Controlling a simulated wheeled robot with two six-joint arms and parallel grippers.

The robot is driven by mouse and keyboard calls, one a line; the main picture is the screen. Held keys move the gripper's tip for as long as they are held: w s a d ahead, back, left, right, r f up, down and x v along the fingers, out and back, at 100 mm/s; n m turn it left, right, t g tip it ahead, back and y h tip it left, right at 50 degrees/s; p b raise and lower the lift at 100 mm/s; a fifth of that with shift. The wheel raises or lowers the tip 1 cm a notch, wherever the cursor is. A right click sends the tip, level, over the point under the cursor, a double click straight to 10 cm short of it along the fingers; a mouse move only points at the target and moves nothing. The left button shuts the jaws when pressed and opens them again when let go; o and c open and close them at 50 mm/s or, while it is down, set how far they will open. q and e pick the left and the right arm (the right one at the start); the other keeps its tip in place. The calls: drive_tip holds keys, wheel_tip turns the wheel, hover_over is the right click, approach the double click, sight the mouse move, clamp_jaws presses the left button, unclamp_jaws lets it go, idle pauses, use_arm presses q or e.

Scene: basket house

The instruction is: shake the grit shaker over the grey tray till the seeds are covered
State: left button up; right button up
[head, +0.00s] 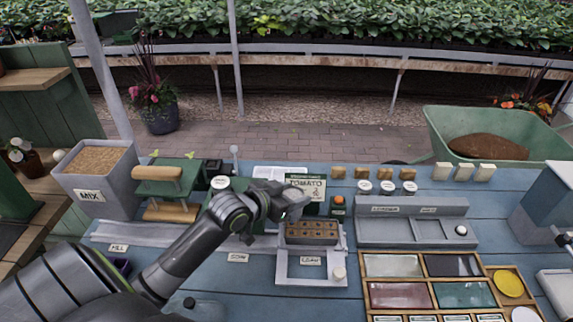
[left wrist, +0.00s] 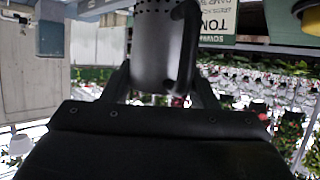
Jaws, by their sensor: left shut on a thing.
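My left gripper (head: 287,203) is over the near-middle of the blue table, just above and behind the small tray (head: 312,243) with brown soil-filled cells. In the left wrist view it is shut on a dark cylindrical shaker (left wrist: 163,55) with a perforated end. The wrist picture is upside down, and the holes lie toward its top edge, so the shaker looks tipped with its holes downward. In the head view the gripper largely hides the shaker. Small dark spots show in the tray cells; I cannot tell how far grit covers them. My right gripper is out of view.
The tray sits in a white frame (head: 283,268) with a label. A tomato packet (head: 306,183) stands behind it. A grey rack (head: 415,232) and a wooden compartment box (head: 425,281) are at right. A bin marked MIX (head: 93,182) and a green press (head: 172,172) are at left.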

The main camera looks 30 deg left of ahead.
use_arm(q)
drive_tip(key=shift+w+a+r+n+y+p, duration=0.15)
drive_tip(key=shift+w+a+r+y+p, duration=0.1)
drive_tip(key=shift+r, duration=0.1)
drive_tip(key=shift+w+a+r+n+y+p, duration=0.1)
drive_tip(key=shift+a+r+n+y+p, duration=0.05)
drive_tip(key=shift+r+y, duration=0.15)
drive_tip(key=shift+w+a+r+n+t+y, duration=0.2)
drive_tip(key=shift+a+n+t+y, duration=0.1)
drive_tip(key=shift+a, duration=0.25)
drive_tip(key=shift+s+a+f, duration=0.1)
drive_tip(key=shift+a+f, duration=0.05)
drive_tip(key=shift+f, duration=0.2)
wheel_tip(320, 180, down, 4)
drive_tip(key=b, duration=0.4)
drive_tip(key=shift+f+b, duration=0.5)
drive_tip(key=shift+b, duration=0.3)
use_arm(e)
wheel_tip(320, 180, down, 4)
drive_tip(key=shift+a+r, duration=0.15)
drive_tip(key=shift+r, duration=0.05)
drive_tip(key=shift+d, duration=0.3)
